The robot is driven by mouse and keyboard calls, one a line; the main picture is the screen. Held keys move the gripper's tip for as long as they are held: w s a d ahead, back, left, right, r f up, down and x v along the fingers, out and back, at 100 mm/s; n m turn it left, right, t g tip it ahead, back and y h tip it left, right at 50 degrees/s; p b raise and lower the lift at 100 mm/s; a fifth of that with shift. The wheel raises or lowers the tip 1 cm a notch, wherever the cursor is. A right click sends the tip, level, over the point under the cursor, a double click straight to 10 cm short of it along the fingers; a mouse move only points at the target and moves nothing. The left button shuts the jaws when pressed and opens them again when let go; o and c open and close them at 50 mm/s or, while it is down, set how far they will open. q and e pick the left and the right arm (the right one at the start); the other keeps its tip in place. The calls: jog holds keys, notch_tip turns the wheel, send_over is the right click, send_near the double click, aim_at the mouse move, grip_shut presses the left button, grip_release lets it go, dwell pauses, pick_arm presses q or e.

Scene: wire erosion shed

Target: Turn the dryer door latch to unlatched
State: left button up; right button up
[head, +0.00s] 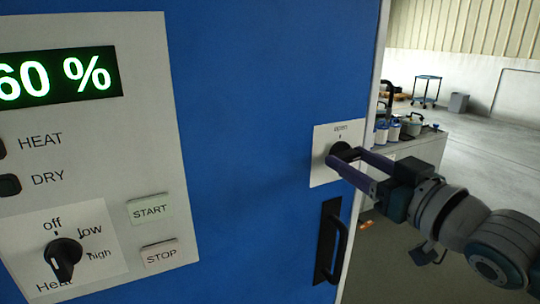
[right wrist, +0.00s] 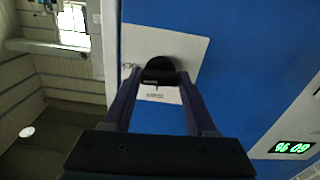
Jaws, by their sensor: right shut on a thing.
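The dryer door latch (head: 341,149) is a black knob on a white plate (head: 322,172) near the right edge of the blue dryer front. The plate reads "open" above the knob. My right gripper (head: 345,158) comes in from the right and is shut on the knob. In the right wrist view the two fingers (right wrist: 160,85) lie on either side of the black latch knob (right wrist: 158,66), on the plate (right wrist: 185,48). The fingers partly hide the knob, and I cannot tell its exact angle. My left gripper is not in view.
A black door handle (head: 331,243) stands out below the latch plate. A control panel (head: 180,205) with a 60 % display, START and STOP buttons and a heat knob (head: 64,256) is at left. A bench with several containers (head: 395,131) is behind my right arm.

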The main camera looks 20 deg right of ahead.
jog(key=n, duration=0.8)
jog(key=shift+n, duration=0.3)
jog(key=n, duration=0.3)
jog(key=shift+n, duration=0.3)
jog(key=n+b, duration=0.1)
jog(key=n, duration=0.2)
jog(key=shift+n, duration=1)
jog(key=o, duration=1.4)
jog(key=shift+c, duration=0.2)
jog(key=shift+s, duration=0.1)
